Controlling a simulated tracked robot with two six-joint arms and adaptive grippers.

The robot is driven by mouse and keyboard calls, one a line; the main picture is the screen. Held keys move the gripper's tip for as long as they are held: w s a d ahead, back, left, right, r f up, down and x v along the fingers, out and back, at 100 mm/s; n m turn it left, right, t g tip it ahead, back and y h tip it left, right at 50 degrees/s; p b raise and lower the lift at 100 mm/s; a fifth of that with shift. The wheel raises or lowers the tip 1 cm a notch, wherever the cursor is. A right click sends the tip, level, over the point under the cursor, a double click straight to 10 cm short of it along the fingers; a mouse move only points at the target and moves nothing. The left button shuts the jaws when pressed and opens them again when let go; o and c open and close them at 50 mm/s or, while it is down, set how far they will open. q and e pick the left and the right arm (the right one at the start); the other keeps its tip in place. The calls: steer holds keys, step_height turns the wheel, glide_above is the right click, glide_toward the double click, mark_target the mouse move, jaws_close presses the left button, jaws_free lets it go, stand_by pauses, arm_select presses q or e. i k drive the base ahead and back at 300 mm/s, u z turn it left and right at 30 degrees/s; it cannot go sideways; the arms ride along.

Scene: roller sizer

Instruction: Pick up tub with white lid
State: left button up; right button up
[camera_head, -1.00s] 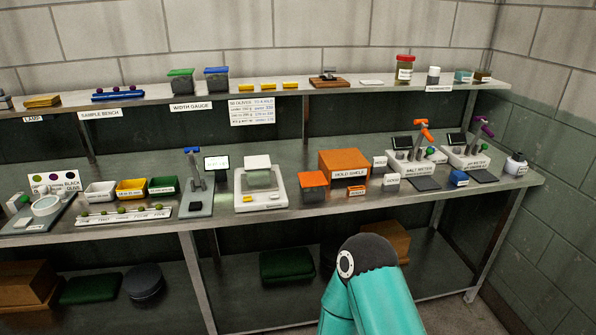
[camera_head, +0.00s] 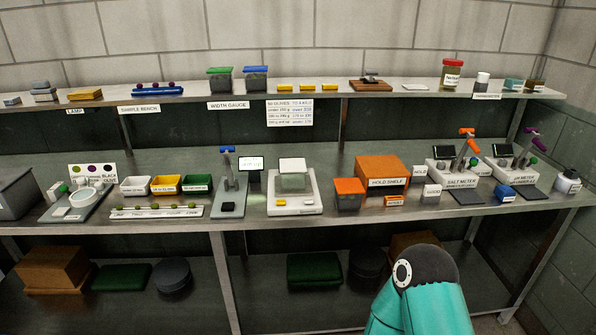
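A clear, greenish tub with a white lid (camera_head: 292,176) sits upright on the white scale (camera_head: 293,207) in the middle of the bench. Other tubs are in view: one with an orange lid (camera_head: 349,195) stands to its right on the bench. A green-lidded tub (camera_head: 219,80) and a blue-lidded tub (camera_head: 255,79) stand on the upper shelf. Neither of my grippers shows. Only a teal arm link of mine is in view at the bottom right, well in front of the bench.
An orange hold shelf box (camera_head: 382,174) stands right of the orange-lidded tub. A width gauge with a blue top (camera_head: 229,184) and a small display (camera_head: 251,164) stand left of the scale. Salt and pH meters (camera_head: 463,175) are at the right. The upper shelf (camera_head: 330,97) runs above the bench.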

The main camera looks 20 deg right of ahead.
mark_target(293, 171)
steer(key=i, duration=0.85)
steer(key=u, duration=0.05)
